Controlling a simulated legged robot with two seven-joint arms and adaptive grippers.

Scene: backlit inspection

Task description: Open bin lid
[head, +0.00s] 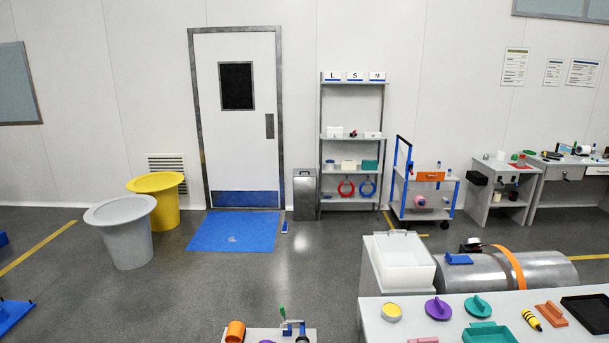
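Several things here could be the bin. A grey metal bin (304,198) stands upright on the floor between the door and the shelf, and its top looks closed. A round grey tub (127,240) and a round yellow tub (165,208) with wide rims stand at the left. I cannot tell whether their tops are lids or open insides. A white box (407,276) sits in front of the right-hand shelf area, near the metal cylinder. Neither of my grippers is in view, and nothing is seen touching any bin.
A blue mat (232,232) lies before the closed door (242,110). A shelf (352,140) and a blue-framed cart (425,190) stand at the back. A white table (470,328) with coloured parts and a metal cylinder (470,273) fill the lower right. The middle floor is clear.

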